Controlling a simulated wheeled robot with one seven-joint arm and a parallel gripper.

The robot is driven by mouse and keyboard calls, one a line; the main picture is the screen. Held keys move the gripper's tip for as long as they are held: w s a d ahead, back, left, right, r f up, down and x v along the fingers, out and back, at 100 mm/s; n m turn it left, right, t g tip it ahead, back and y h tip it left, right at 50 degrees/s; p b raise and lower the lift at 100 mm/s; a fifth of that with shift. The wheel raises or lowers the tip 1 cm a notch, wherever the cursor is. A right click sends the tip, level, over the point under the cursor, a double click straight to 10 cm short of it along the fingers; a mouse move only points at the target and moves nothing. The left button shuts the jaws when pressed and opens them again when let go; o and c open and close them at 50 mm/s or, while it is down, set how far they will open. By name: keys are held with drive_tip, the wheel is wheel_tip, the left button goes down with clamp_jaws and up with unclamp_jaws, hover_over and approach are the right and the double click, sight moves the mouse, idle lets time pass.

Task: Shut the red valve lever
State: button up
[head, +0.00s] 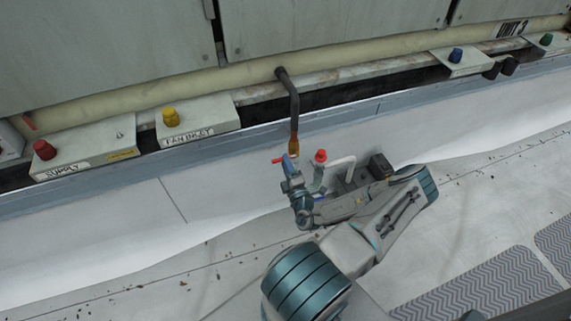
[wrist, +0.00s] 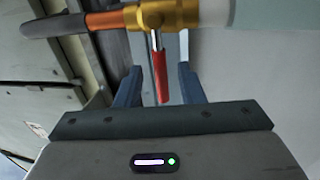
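The red valve lever (wrist: 161,76) sticks out from a brass valve body (wrist: 166,13) at the top of the wrist view, roughly square to the pipe. In the head view, the red lever (head: 278,160) shows as a small red tip beside the brass fitting (head: 293,146). My gripper (wrist: 159,69) is open, with one blue finger on each side of the lever and a visible gap to both. In the head view, my gripper (head: 290,165) is just below the fitting and hides part of the valve.
A dark insulated pipe (head: 293,98) comes down from the wall to the valve. A red-capped fitting (head: 320,156) stands close right of my gripper. Boxes with red (head: 44,149), yellow (head: 171,117) and blue (head: 456,55) knobs line the ledge. The floor at left is clear apart from debris.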

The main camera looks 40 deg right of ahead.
drive_tip(key=v, duration=1.3)
drive_tip(key=shift+p, duration=0.35)
drive_tip(key=shift+a, duration=0.15)
drive_tip(key=w+a+r+n+g+y+p, duration=0.2)
drive_tip(key=a+r+n+g+y+p, duration=0.3)
drive_tip(key=r+n+y, duration=0.6)
drive_tip(key=w+a+r+n+g+y+p, duration=0.1)
drive_tip(key=w+a+r+n+g+y, duration=0.15)
drive_tip(key=a+r+n+y, duration=0.85)
drive_tip(key=s+a+r+n+g+h+p, duration=0.2)
drive_tip(key=r+n+h, duration=0.3)
drive_tip(key=r+n, duration=0.5)
drive_tip(key=s+a+r+n+g+h+p, duration=0.3)
drive_tip(key=s+r+n+g+h+p, duration=0.1)
drive_tip(key=r+n, duration=0.7)
drive_tip(key=s+a+r+n+g+h+p, duration=0.3)
drive_tip(key=r+n+h, duration=0.3)
drive_tip(key=r+n, duration=0.5)
drive_tip(key=n+p, duration=0.1)
drive_tip(key=n, duration=0.2)
drive_tip(key=shift+a+r+n+h, duration=0.2)
drive_tip(key=shift+r+n+h, duration=0.1)
drive_tip(key=shift+h, duration=0.1)
drive_tip(key=shift+o, duration=0.2)
drive_tip(key=shift+s, duration=0.2)
